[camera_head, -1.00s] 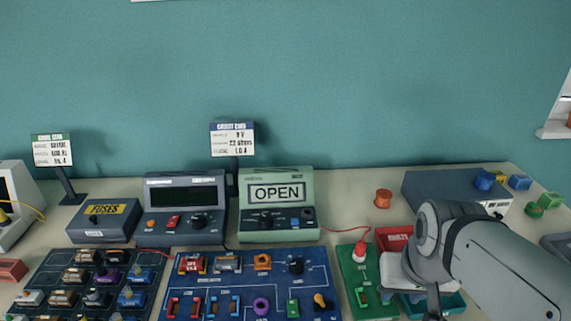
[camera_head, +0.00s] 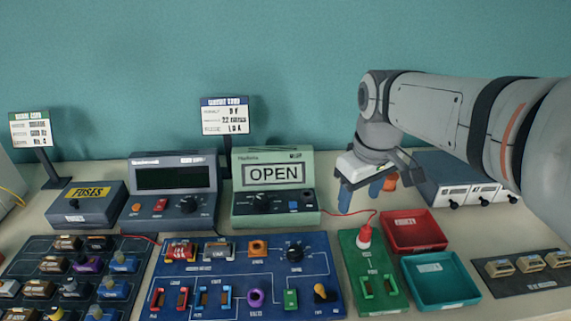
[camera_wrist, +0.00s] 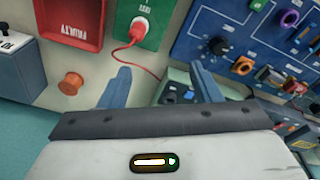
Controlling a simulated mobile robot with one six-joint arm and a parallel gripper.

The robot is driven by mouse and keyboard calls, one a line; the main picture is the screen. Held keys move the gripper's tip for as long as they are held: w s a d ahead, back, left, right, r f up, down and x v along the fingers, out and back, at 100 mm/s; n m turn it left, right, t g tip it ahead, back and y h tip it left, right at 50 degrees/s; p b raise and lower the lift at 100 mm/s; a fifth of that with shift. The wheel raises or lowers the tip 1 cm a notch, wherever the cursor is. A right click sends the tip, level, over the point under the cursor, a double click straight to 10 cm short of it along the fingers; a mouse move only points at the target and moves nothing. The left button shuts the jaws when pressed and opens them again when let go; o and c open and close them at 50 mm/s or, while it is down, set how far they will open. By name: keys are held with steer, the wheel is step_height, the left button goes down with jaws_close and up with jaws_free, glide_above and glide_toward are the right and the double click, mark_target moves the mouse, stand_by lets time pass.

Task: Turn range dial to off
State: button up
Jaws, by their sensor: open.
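The green meter (camera_head: 236,212) stands on the table at the back, its screen reading OPEN. Its dark round dial (camera_head: 261,203) is at the left of its lower front panel, with a small blue button to the right. My gripper (camera_head: 361,193) is open and empty, to the right of the meter and apart from it, fingers pointing down. In the wrist view, my open gripper (camera_wrist: 162,84) shows part of the green meter's panel between its fingers, near the right finger; the dial is not clearly visible there. Which mark the dial points to is too small to read.
A dark grey meter (camera_head: 172,157) with its own dial stands left of the green one. The blue circuit board (camera_head: 225,268) lies in front. A green board (camera_head: 385,297) with a red plug and cable, a red tray (camera_head: 442,240) and a teal tray (camera_head: 466,296) lie right. An orange spool (camera_wrist: 71,84) stands near my gripper.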

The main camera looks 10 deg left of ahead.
steer(key=w+a+f+n+b, duration=0.25)
steer(key=w+a+n, duration=0.3)
steer(key=a, duration=0.35)
steer(key=n+g+b, duration=0.2)
steer(key=n+b, duration=0.2)
steer(key=n, duration=0.2)
glide_above(261, 200)
steer(key=shift+w+f, duration=0.1)
steer(key=shift+f, duration=0.45)
steer(key=shift+a+f, duration=0.1)
steer(key=shift+f, duration=0.2)
step_height(261, 200, down, 7)
steer(key=shift+r+b, duration=0.1)
steer(key=shift+b, duration=0.85)
steer(key=shift+c, duration=0.2)
steer(key=c, duration=1)
steer(key=shift+o, duration=0.2)
